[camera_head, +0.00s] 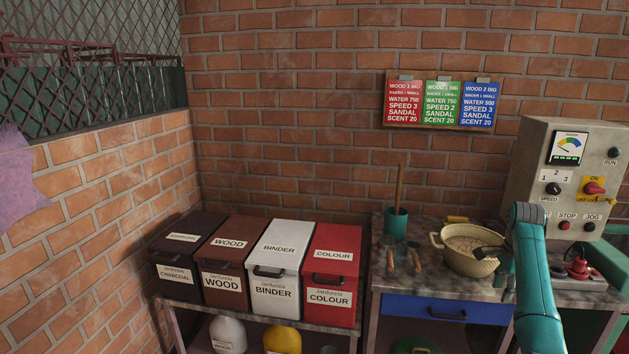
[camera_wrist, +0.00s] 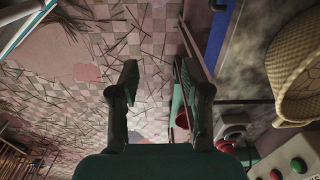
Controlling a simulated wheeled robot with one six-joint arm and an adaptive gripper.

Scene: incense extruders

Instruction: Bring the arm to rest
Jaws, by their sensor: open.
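My gripper (camera_wrist: 158,72) is open and empty in the wrist view, with its two dark fingers wide apart over the floor. In the head view my teal arm stands at the right, in front of the bench and control box. A dark end part of it (camera_head: 491,253) shows small beside the cream woven-looking basin (camera_head: 462,267). The basin holds a tan material, and its side also shows at the right edge of the wrist view (camera_wrist: 291,82). I cannot tell whether the arm touches the basin.
A control box (camera_head: 540,140) stands right on the bench (camera_head: 392,283). Lidded charcoal, wood, binder and colour bins (camera_head: 331,262) stand on a left rack. A teal cup (camera_head: 396,223) holds a stick. The tiled floor (camera_wrist: 75,70) is strewn with thin sticks.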

